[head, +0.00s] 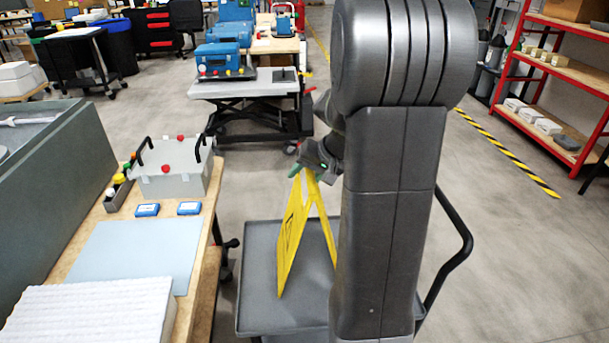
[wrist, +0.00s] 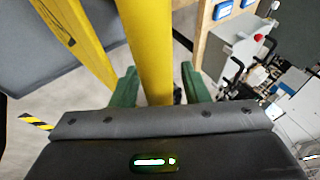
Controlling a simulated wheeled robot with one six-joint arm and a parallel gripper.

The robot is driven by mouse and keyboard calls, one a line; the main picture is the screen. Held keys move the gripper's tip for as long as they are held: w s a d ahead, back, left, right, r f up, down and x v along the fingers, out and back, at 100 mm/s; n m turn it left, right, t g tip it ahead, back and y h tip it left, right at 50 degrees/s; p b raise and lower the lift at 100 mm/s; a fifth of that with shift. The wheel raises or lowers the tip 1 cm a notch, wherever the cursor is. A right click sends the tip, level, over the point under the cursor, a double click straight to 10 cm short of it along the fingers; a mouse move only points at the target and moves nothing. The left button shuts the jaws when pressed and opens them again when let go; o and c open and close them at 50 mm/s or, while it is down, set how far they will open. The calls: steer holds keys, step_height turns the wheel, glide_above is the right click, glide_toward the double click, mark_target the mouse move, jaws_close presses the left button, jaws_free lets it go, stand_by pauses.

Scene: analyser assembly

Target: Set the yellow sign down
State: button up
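The yellow sign (head: 292,238) is a folding A-frame, upright with its two panels spread, over the grey cart top. I cannot tell whether its lower edges rest on the cart. My gripper (head: 310,172) is at the sign's top edge. In the wrist view the two green fingers of my gripper (wrist: 160,82) lie on either side of the yellow sign (wrist: 150,45). The left finger appears against it, and a narrow gap shows beside the right one. The top joint of the sign is hidden by the gripper body, so a firm hold cannot be confirmed.
The grey cart (head: 258,262) has bare surface around the sign. A wooden bench (head: 205,270) at left holds a white box (head: 170,180), blue devices (head: 148,210) and a pale mat (head: 135,250). Red shelving (head: 560,75) stands at right. Open floor (head: 500,230) lies between.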

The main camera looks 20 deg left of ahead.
steer(key=v, duration=1.2)
steer(key=shift+r, duration=0.25)
